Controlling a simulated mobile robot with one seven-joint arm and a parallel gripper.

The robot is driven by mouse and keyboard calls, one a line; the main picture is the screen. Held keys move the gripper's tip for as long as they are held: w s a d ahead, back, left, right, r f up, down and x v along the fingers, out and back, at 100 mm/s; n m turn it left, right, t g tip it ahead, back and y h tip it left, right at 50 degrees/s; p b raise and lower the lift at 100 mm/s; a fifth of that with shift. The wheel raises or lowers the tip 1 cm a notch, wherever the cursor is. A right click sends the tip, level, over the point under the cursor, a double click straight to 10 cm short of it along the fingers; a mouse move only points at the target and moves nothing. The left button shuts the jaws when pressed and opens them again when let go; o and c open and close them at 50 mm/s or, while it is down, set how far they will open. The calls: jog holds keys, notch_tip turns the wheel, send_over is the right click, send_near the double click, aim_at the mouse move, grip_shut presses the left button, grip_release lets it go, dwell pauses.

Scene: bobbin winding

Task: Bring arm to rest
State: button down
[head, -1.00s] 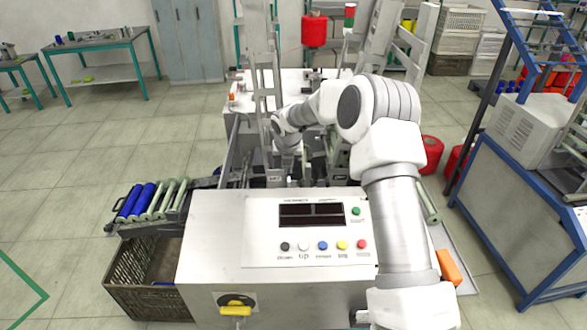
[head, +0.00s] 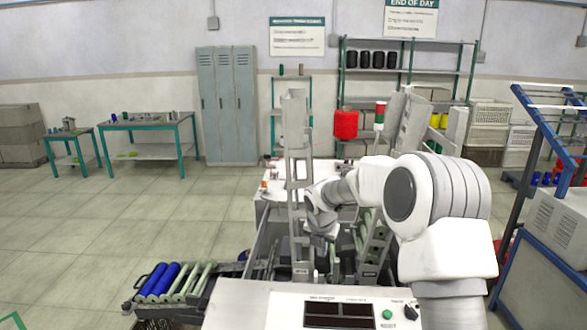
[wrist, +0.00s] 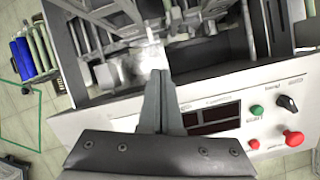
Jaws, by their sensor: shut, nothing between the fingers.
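My gripper (wrist: 160,100) shows in the wrist view with its two fingers together and nothing between them. It points at the machine, over the front edge near the control panel (wrist: 215,118). In the head view my arm reaches in from the right, and its end hangs over the winding machine (head: 245,312). The fingertips are too small or hidden to make out there. The panel carries a dark display (head: 338,315), a green button (head: 387,314) and a black knob (head: 411,311). A red button (wrist: 293,138) shows in the wrist view.
A rack with blue (head: 160,280) and pale green rollers stands left of the machine. Upright grey frames (head: 297,190) rise close beside my arm. A blue-framed cart (head: 545,255) stands at the right. Floor at the left is open. Lockers (head: 226,105) and shelves line the back wall.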

jog(key=s+d+r+m+b, duration=0.1)
jog(key=s+d+r+m, duration=0.1)
jog(key=s+r+m, duration=0.7)
jog(key=s+d+r+m+b, duration=0.1)
jog(key=s+d+r+m, duration=0.2)
jog(key=s+r+m, duration=0.6)
jog(key=s+f+m+b, duration=0.1)
jog(key=s+f+m, duration=0.1)
jog(key=s+m, duration=0.4)
jog(key=s+f+m+t, duration=0.1)
jog(key=s+f+m, duration=0.2)
jog(key=s, duration=1.3)
jog(key=m, duration=0.3)
jog(key=shift+s+d+f+m+y+b, duration=0.25)
jog(key=shift+d+f+m+y+b, duration=0.05)
jog(key=shift+d+m+y+b, duration=0.1)
